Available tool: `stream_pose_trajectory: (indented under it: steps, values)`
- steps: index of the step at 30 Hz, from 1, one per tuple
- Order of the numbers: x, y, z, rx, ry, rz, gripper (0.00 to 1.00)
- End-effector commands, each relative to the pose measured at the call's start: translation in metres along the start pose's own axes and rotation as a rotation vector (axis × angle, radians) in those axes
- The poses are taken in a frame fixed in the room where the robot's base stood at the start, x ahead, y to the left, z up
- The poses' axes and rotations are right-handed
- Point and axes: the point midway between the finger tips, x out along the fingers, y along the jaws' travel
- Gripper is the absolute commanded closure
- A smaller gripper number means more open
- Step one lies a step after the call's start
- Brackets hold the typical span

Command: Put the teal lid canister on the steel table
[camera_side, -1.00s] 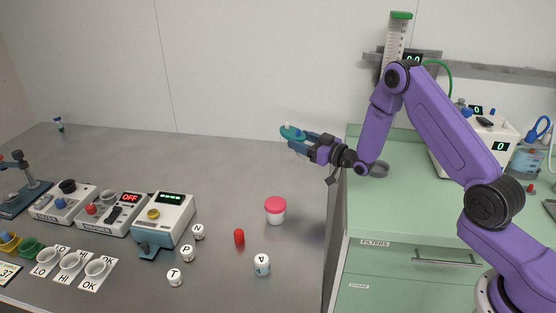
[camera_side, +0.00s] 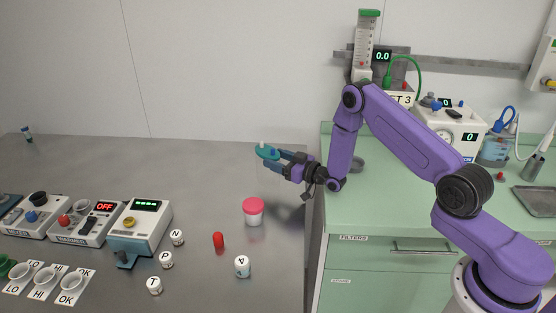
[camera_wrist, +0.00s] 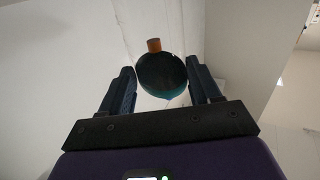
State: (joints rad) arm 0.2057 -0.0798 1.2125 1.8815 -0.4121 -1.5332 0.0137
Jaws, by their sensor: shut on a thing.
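My gripper (camera_side: 283,160) is shut on a round teal thing (camera_side: 267,152), which I take for the teal lid canister. It is held in the air above the steel table (camera_side: 205,190), left of the green cabinet. Only its teal part and a small bluish piece on top show; I see no white body. In the wrist view, the teal thing (camera_wrist: 163,78) is a dark disc between the two fingers, with a small orange-brown piece at its upper edge.
A pink-lidded white canister (camera_side: 253,212) stands on the table below my gripper. A red capsule-like piece (camera_side: 218,241) and several lettered white pieces lie nearer. Devices (camera_side: 140,230) line the left. The green cabinet (camera_side: 400,205) bounds the right. The table's back middle is clear.

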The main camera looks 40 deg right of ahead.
Motion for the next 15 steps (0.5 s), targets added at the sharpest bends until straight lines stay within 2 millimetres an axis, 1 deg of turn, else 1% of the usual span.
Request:
stream_pose_trajectory:
  steps: [2,3,4,5,15]
  values:
    - [0.0001,0.0,0.0021,0.0,0.001,0.0,0.95]
    - [-0.0001,-0.0001,0.0021,0.0,0.0,0.0,0.24]
    - [-0.0001,0.0,0.002,0.0,0.0,0.0,0.15]
    - [-0.0001,0.0,0.002,0.0,0.0,0.0,0.12]
    - [0.0001,0.0,-0.0006,0.0,0.0,0.0,0.12]
